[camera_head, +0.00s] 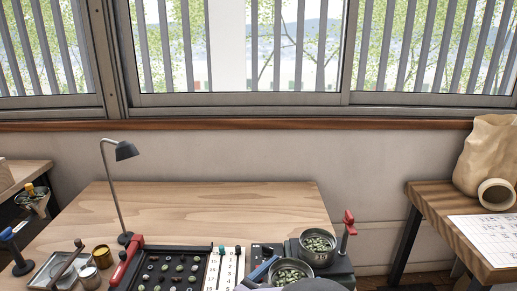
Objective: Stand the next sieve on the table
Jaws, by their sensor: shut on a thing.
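A round metal sieve (318,246) full of green beans, with a dark number on its front that looks like 15, stands upright on a dark base at the table's right end. A second round sieve or pan (290,272) with green beans is just in front of it, to the left, and is cut off below. A smooth grey rounded shape at the bottom edge covers its near side; it may be part of my arm. My gripper's fingertips do not show. The wooden table (215,205) has a bare back half.
On the table are a desk lamp (126,151), a black bean tray (172,268) with a red handle, a white number board (228,267), small tins (102,256) and a red-topped lever (348,226). A right side table holds a paper bag (487,150).

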